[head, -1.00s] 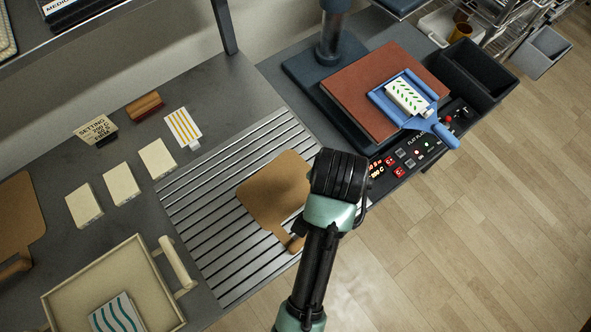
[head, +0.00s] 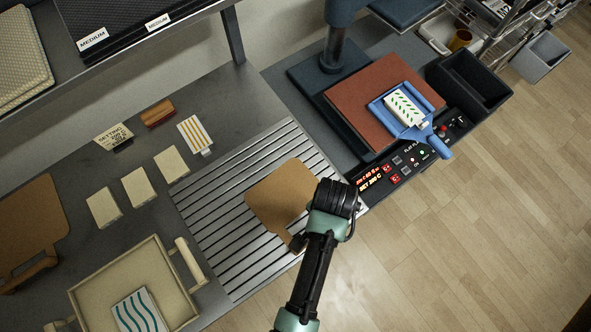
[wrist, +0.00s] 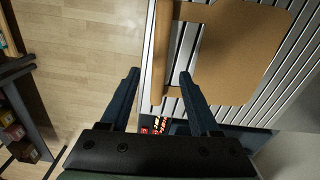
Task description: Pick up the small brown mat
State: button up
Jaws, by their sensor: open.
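The small brown mat (head: 278,194) lies flat on the slatted metal rack. Its upright handle bar (head: 297,243) is at the near end, partly hidden by my arm and gripper in the head view. In the wrist view the mat (wrist: 238,50) fills the upper right, with its handle bar (wrist: 161,48) along its left edge. My gripper (wrist: 159,74) is open and empty, its two fingers appearing on either side of the bar's line. The gap in height between fingertips and bar is hard to tell. A larger brown mat (head: 30,215) lies at the far left.
The slatted rack (head: 215,240) lies under the mat. A press with a red plate (head: 350,105) and lit control panel (head: 385,178) stands behind. A cream tray (head: 95,292) is at the front left, cream blocks (head: 138,187) beyond it. Open floor lies right.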

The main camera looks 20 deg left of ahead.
jog(key=shift+s+a+f+p, duration=0.15)
jog(key=shift+f+p, duration=0.25)
jog(key=shift+f, duration=2.25)
grip_shut()
